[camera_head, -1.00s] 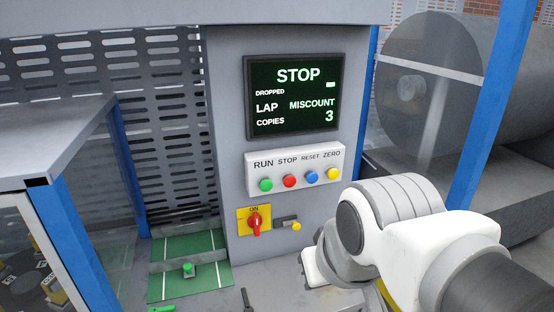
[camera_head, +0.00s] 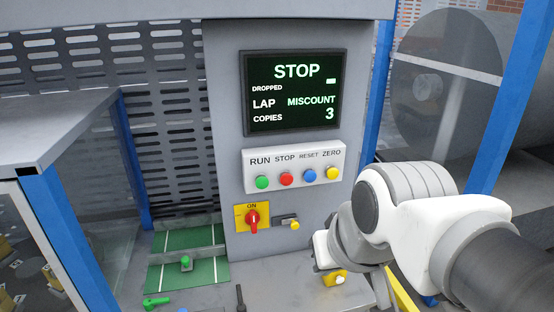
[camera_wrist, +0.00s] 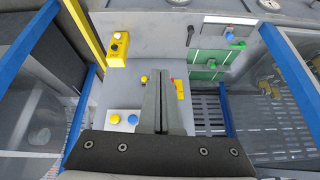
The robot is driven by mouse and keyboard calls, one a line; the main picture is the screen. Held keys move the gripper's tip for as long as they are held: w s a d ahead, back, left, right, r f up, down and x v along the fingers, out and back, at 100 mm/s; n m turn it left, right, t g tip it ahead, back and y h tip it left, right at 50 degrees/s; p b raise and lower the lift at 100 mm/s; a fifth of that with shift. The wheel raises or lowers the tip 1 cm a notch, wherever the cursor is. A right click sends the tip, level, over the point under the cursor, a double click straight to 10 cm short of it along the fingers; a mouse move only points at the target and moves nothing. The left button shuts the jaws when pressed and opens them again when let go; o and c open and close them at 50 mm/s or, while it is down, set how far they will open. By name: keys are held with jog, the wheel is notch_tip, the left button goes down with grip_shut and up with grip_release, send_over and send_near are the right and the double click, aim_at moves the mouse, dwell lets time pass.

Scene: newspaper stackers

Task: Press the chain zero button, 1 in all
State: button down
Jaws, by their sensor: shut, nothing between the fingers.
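The button panel (camera_head: 293,166) carries green, red, blue and yellow buttons labelled RUN, STOP, RESET and ZERO. The yellow ZERO button (camera_head: 333,173) is at its right end; no label reads "chain zero". In the upside-down wrist view, the yellow button (camera_wrist: 115,119) and blue button (camera_wrist: 132,119) show left of my gripper (camera_wrist: 164,74). My gripper is shut and empty, apart from both buttons in the picture. In the head view its fingers are hidden; my arm is right of and below the panel. The other panel buttons are hidden in the wrist view.
Above the panel, a screen (camera_head: 292,93) reads STOP, LAP MISCOUNT, COPIES 3. Below are a red switch (camera_head: 253,219) on a yellow plate and a small yellow knob (camera_head: 295,225). A yellow control box (camera_wrist: 117,50) stands nearby. Blue posts (camera_head: 375,90) flank the console.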

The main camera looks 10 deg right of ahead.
aim_at(332, 173)
jog(key=w+d+f+m+t+b, duration=0.1)
jog(key=w+d+m+b, duration=0.1)
jog(key=w+d+m, duration=0.2)
jog(key=w+d+f+m+t+h+b, duration=0.1)
jog(key=w+d+f+m+t+b, duration=0.1)
jog(key=w+d, duration=0.8)
jog(key=w+m+b, duration=0.1)
jog(key=w, duration=0.2)
jog(key=shift+w+d+m, duration=0.3)
jog(key=shift+m, duration=0.1)
jog(key=shift+w, duration=0.1)
jog(key=w+p, duration=0.2)
jog(key=w, duration=0.6)
jog(key=shift+w+a, duration=0.15)
jog(key=shift+w, duration=0.2)
dwell(0.6)
jog(key=shift+w, duration=0.4)
